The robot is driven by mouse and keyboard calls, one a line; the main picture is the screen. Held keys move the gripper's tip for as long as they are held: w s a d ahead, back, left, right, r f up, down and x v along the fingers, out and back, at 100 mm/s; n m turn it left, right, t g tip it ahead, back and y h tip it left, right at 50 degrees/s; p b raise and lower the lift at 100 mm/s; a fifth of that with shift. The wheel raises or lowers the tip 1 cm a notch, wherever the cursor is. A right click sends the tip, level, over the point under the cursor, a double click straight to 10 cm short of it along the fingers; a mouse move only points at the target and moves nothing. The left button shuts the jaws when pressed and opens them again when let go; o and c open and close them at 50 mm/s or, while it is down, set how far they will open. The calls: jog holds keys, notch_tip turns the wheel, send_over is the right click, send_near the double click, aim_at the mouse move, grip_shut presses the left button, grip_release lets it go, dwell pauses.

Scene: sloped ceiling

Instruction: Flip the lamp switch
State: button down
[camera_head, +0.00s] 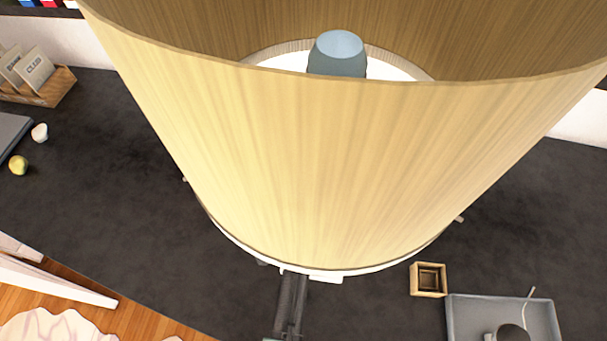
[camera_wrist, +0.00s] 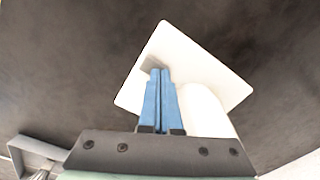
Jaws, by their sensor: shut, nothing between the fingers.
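A large cream lampshade (camera_head: 300,160) fills the upper middle of the head view, with a grey-blue bulb (camera_head: 338,55) inside. In the wrist view, a white square plate (camera_wrist: 215,75), seemingly the lamp's base, lies on the dark surface. A white rounded post (camera_wrist: 203,108) rises from it, right of my fingers. A small grey piece (camera_wrist: 153,63), likely the switch, sits on the plate at the fingertips. My gripper (camera_wrist: 161,71) is shut and empty, its blue fingers over the plate. Whether they touch the grey piece I cannot tell. The shade hides my gripper in the head view.
A small wooden box (camera_head: 428,280) and a grey tray (camera_head: 500,312) stand at the lower right of the dark tabletop (camera_head: 110,170). A wooden holder with cards (camera_head: 40,85) and a yellow fruit (camera_head: 18,165) are at the left. Bare tabletop lies left of the shade.

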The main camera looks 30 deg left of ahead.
jog(key=shift+r+p, duration=3.5)
jog(key=shift+p, duration=0.1)
jog(key=shift+f, duration=0.1)
